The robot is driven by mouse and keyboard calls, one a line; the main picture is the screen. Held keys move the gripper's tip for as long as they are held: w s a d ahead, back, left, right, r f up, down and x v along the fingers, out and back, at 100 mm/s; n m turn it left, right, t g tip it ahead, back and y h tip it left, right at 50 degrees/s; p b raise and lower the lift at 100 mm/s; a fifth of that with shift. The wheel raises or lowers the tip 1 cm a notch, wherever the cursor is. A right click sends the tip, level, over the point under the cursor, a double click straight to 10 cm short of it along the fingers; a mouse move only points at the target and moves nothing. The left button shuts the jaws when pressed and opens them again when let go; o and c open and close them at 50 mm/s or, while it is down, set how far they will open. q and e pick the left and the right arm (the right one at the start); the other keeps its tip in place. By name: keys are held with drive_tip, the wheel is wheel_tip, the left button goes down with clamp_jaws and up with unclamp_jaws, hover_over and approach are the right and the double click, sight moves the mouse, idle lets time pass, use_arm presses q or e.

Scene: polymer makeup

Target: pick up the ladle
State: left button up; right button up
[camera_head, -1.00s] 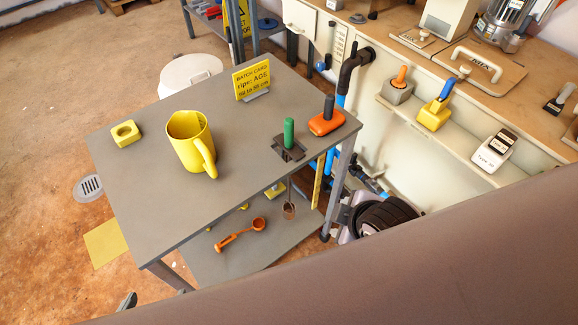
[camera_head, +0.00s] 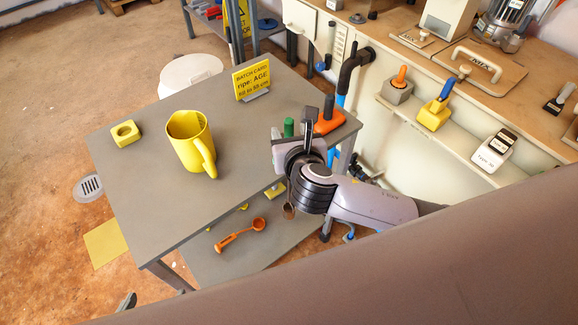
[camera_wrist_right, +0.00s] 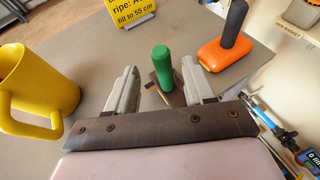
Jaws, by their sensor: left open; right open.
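A green upright handle (camera_head: 289,127) stands in a dark slotted holder at the table's right edge. A small round cup (camera_head: 289,210) shows below the tabletop under it, which fits a hanging ladle; the join is hidden. My right gripper (camera_head: 298,143) is over the holder and hides most of it. In the right wrist view the green handle (camera_wrist_right: 163,68) stands just ahead, between the two pale fingers of my open right gripper (camera_wrist_right: 160,72), with space on both sides. An orange scoop (camera_head: 241,234) lies on the lower shelf. My left gripper is not in view.
An orange block with a black handle (camera_head: 327,122) stands close behind the right gripper. A yellow jug (camera_head: 188,142), a yellow block (camera_head: 125,134) and a yellow card (camera_head: 252,80) are on the table (camera_head: 150,195). The tabletop's front is clear. A pale machine stands to the right.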

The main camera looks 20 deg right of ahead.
sight(290, 131)
drive_tip(key=shift+f+b+x, duration=0.15)
drive_tip(key=shift+b+x, duration=0.05)
drive_tip(key=shift+x, duration=1.35)
drive_tip(key=shift+f+b+x, duration=0.1)
drive_tip(key=shift+b+x, duration=0.05)
drive_tip(key=shift+x, duration=1.4)
drive_tip(key=shift+s+d, duration=0.15)
clamp_jaws()
